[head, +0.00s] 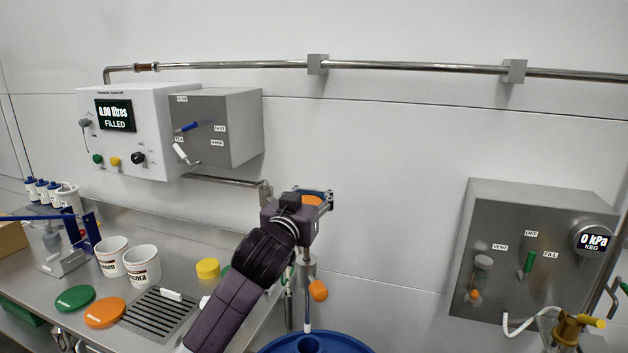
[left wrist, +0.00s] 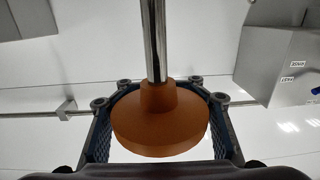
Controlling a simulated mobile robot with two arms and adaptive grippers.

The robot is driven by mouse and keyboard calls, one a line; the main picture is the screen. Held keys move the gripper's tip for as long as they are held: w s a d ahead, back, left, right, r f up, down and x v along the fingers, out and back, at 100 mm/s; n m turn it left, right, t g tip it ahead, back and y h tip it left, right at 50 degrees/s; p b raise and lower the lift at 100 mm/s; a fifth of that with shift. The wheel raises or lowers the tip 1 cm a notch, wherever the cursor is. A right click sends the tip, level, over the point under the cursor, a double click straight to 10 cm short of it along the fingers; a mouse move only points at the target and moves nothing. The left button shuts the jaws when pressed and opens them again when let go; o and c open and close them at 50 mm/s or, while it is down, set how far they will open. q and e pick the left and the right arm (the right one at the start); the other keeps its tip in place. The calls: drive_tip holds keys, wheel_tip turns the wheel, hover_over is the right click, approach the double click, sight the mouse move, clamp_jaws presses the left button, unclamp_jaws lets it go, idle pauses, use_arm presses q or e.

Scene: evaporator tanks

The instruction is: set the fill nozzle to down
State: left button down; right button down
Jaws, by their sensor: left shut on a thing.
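An orange round knob (left wrist: 160,122) on a shiny metal rod (left wrist: 153,45) sits between my left gripper's fingers in the left wrist view. In the head view, part of this orange knob (head: 312,200) shows at my left gripper (head: 318,197), which is shut on it. The fill nozzle (head: 307,270) appears to be the upright metal pipe just below the gripper, its lower end over the blue drum (head: 335,343). A second orange knob (head: 318,290) hangs at its right side. My gripper and arm hide part of the upper pipework. My right gripper is out of view.
A control box (head: 150,135) reading 0.00 litres FILLED is on the wall at left. Two white tubs (head: 143,267), orange and green lids and a drain grate (head: 160,315) are on the steel counter. A keg panel (head: 530,250) is at right. Bare wall lies between.

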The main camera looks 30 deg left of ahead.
use_arm(q)
wheel_tip(320, 180, down, 8)
drive_tip(key=b, duration=0.3)
drive_tip(key=shift+d+r, duration=0.15)
drive_tip(key=shift+r, duration=0.1)
drive_tip(key=c, duration=1.8)
unclamp_jaws()
drive_tip(key=o, duration=0.6)
drive_tip(key=shift+s+d+r, duration=0.1)
drive_tip(key=shift+r, duration=0.1)
drive_tip(key=shift+c, duration=0.2)
drive_tip(key=shift+o, duration=0.7)
drive_tip(key=v, duration=1.2)
drive_tip(key=shift+o, duration=0.7)
